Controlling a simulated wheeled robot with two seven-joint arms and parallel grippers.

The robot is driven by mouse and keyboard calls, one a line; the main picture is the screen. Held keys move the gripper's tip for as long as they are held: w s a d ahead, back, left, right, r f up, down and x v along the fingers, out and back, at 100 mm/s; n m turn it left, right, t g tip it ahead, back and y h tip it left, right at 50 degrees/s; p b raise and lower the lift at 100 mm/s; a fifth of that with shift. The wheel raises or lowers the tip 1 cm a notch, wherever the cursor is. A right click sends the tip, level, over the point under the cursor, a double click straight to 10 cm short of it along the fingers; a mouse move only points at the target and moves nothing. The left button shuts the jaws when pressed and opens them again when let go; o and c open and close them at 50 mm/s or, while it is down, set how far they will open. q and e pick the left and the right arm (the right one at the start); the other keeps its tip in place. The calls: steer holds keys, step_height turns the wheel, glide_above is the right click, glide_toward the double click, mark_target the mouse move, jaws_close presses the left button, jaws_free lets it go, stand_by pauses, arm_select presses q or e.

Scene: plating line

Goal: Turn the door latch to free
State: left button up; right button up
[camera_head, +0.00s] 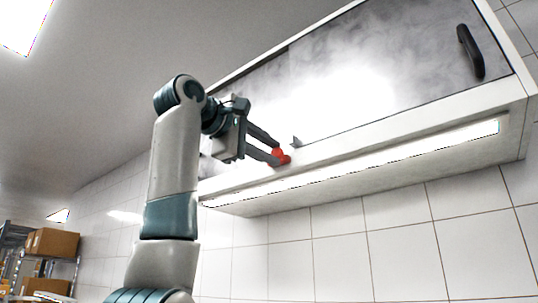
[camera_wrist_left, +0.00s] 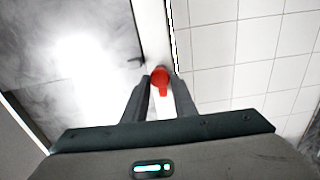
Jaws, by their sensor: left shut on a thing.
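The red door latch (camera_head: 281,156) is mounted on the pale lower edge of a wall cabinet, below its door (camera_head: 335,85). It also shows in the left wrist view (camera_wrist_left: 160,76), between the fingertips. My left gripper (camera_head: 278,154) is shut on the latch, with one finger on each side of it. The fingers hide part of the latch. The grey, marbled door lies flush in its frame. A small dark metal piece (camera_head: 296,141) sits at the door's lower edge, just right of the latch. My right gripper is not in view.
A black door handle (camera_head: 470,52) is at the cabinet's right end. A lit strip (camera_head: 370,160) runs along the cabinet's underside. White wall tiles (camera_head: 390,255) lie below it. Boxes (camera_head: 53,243) stand on a shelf at the far left.

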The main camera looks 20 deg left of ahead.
arm_select(q)
steer(key=shift+n, duration=0.3)
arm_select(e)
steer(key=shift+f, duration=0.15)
arm_select(q)
steer(key=o, duration=1)
steer(key=shift+o, duration=0.2)
steer(key=shift+a, duration=0.15)
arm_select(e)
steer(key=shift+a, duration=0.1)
arm_select(q)
steer(key=shift+s+b, duration=0.35)
steer(key=shift+s, duration=0.05)
steer(key=b+v, duration=0.6)
steer(key=v, duration=1)
steer(key=shift+s+a, duration=0.2)
steer(key=shift+s, duration=0.1)
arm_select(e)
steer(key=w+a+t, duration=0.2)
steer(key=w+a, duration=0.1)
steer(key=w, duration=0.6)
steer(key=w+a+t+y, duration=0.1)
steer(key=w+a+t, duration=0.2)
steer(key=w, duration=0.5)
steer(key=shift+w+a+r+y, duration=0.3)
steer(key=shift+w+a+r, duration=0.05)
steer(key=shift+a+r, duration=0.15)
